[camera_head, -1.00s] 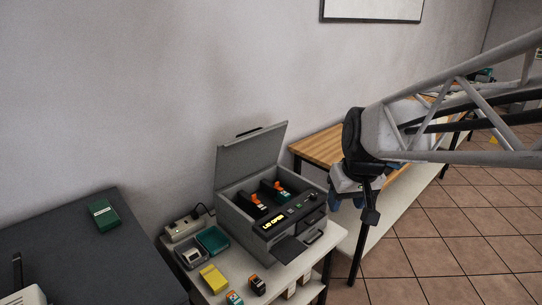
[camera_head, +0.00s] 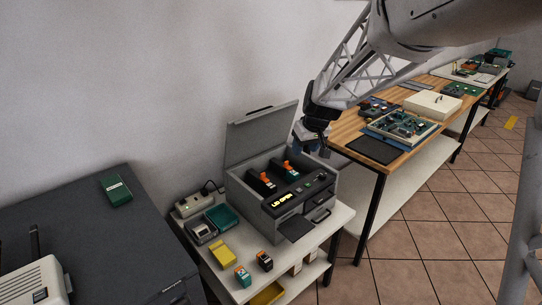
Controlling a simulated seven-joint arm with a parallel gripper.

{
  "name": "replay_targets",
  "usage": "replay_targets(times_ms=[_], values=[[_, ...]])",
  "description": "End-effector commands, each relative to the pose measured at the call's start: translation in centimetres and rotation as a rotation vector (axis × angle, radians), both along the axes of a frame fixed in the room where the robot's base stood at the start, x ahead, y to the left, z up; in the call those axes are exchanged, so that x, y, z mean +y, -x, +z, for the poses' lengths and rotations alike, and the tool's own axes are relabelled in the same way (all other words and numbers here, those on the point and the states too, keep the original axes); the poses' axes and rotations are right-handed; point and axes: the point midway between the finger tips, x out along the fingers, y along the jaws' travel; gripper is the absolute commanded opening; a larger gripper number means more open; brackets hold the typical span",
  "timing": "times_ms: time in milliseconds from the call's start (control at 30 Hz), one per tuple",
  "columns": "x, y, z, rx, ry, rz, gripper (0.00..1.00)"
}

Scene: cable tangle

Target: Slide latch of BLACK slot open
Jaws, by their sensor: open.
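The grey printer (camera_head: 318,213) stands on a white table with its lid (camera_head: 262,139) raised; its display reads "LID OPEN". Two dark slots with orange latches lie side by side inside it. The left slot (camera_head: 260,187) looks black with an orange latch (camera_head: 266,177). The right slot (camera_head: 284,173) has an orange latch (camera_head: 287,164) and some green beside it. Slot labels are too small to read. My gripper (camera_head: 309,146) is above the printer's back right, right of the raised lid and apart from both latches. It is open; its fingertips are small and dark here.
A black cartridge (camera_head: 264,261), a green cartridge (camera_head: 242,275), a yellow box (camera_head: 222,254), a teal tray (camera_head: 222,217) and a power strip (camera_head: 194,206) lie on the white table. A wooden bench (camera_head: 401,158) with circuit boards stands to the right. The raised lid is an obstacle.

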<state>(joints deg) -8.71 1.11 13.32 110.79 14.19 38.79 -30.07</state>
Motion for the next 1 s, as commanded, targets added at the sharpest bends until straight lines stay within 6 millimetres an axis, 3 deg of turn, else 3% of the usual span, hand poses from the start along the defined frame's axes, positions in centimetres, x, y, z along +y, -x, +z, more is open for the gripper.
replay_targets(times_ms=[200, 600, 1000], values=[[2.7, -5.0, -3.4, -0.011, -0.003, 0.060, 0.51], [7.8, -13.1, -10.6, -0.041, -0.007, 0.165, 0.51], [12.4, -19.0, -18.1, -0.072, -0.005, 0.252, 0.51]])
